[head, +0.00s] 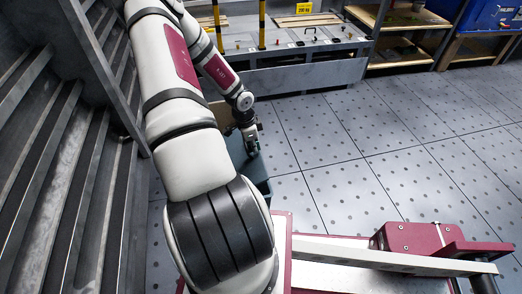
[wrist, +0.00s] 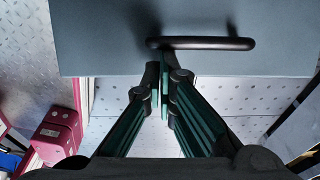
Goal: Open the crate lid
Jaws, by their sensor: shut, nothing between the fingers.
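In the wrist view a flat blue-grey panel (wrist: 110,35), which looks like the crate lid, fills the top of the picture. A dark bar handle (wrist: 225,43) runs across it near its lower edge. My gripper (wrist: 164,70) has its fingertips together, with nothing held between them. The tips overlap the left part of the handle in the picture; I cannot tell whether they touch it. In the head view my gripper (head: 252,147) points down beside a dark blue-grey box (head: 262,170), mostly hidden behind my arm.
A grey slatted rack (head: 60,150) stands close along the left. A grey workbench (head: 300,70) with yellow-black posts and small fittings stands at the back. Shelves with a blue bin (head: 490,14) are at the back right. The dotted tile floor (head: 400,140) is clear on the right.

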